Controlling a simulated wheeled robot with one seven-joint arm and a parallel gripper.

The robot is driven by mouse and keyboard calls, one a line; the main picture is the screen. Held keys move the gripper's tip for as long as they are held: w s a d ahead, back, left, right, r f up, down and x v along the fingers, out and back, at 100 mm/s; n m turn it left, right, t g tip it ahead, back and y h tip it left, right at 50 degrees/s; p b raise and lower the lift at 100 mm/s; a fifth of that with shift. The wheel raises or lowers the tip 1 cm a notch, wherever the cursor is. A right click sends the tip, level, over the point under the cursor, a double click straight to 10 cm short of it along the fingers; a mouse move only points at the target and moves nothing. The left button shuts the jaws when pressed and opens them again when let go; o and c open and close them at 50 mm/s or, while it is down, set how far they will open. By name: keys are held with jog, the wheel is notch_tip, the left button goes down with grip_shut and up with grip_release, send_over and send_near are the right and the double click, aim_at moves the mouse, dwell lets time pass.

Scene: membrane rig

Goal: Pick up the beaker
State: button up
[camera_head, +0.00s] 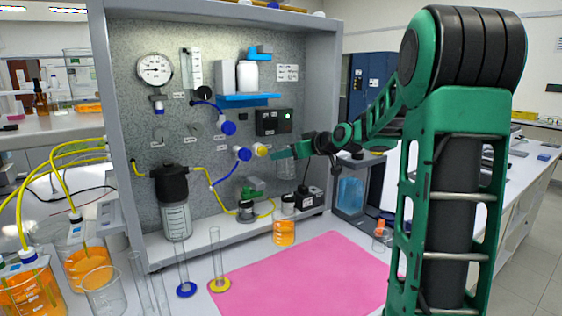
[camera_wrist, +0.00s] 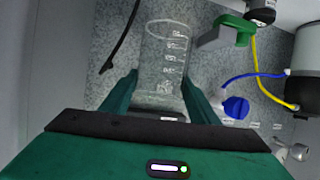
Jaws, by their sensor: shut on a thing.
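A clear, empty glass beaker (camera_wrist: 166,60) with white graduation marks is between the two fingers of my gripper (camera_wrist: 158,88) in the wrist view. My gripper is shut on it, one finger on each side. In the head view my gripper (camera_head: 291,152) is in front of the rig panel, and the beaker (camera_head: 286,169) shows faintly below the fingers. It is held up off the surfaces, above the rig's lower shelf. Its lower part is hard to make out against the grey panel.
The rig panel (camera_head: 225,62) carries a gauge, blue valves and yellow tubing close around my gripper. A beaker of orange liquid (camera_head: 284,233) stands below, beside a pink mat (camera_head: 300,280) that is clear. Glass cylinders (camera_head: 217,262) and another empty beaker (camera_head: 103,290) stand at the left front.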

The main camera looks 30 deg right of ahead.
jog(key=s, duration=1.7)
jog(key=shift+d, duration=0.3)
